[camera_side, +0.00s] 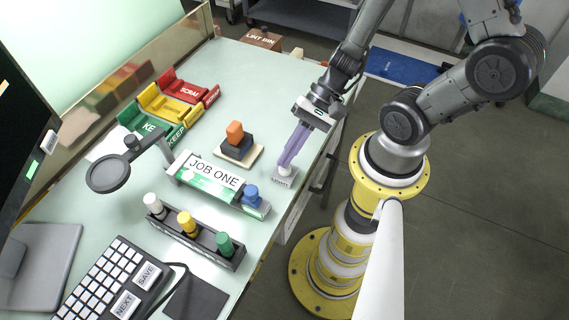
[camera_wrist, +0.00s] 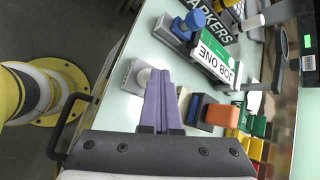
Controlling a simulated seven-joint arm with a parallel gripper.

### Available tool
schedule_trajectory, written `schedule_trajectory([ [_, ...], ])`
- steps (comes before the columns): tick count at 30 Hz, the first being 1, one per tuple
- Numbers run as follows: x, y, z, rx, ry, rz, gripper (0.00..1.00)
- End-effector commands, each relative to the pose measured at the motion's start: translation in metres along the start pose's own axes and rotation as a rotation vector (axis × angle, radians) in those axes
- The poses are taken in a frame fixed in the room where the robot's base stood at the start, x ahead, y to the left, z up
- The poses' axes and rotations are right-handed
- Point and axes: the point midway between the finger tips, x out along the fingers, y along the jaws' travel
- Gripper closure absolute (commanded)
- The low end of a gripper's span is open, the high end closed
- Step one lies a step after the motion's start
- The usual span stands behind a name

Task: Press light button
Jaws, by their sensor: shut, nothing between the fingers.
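The light button is a small grey box with a round white cap on top. In the side view the box (camera_side: 285,179) sits near the table's right edge, beside the JOB ONE sign. In the wrist view the white button (camera_wrist: 143,77) shows just left of the fingertips. My gripper (camera_side: 284,163) has purple fingers, shut and empty, pointing down at the white cap. In the wrist view the shut fingertips (camera_wrist: 158,72) partly overlap the box. I cannot tell whether they touch the cap.
The JOB ONE sign (camera_side: 211,173) with a blue knob (camera_side: 251,194), a marker rack (camera_side: 196,237) and a block stack (camera_side: 236,149) stand close by on the left. Coloured bins (camera_side: 163,106) line the back. A drawer handle (camera_wrist: 72,122) juts from the table's edge.

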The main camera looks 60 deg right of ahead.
Motion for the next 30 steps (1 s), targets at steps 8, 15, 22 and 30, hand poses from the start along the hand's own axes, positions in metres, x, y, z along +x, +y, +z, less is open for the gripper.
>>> schedule_trajectory([
  [8,-0.006,-0.004,0.005,0.000,0.000,0.000,1.00],
  [15,-0.006,-0.004,0.005,0.000,0.000,0.000,1.00],
  [22,-0.017,-0.013,0.012,-0.003,0.002,-0.001,1.00],
  [30,-0.034,-0.025,0.025,-0.003,0.002,-0.001,1.00],
])
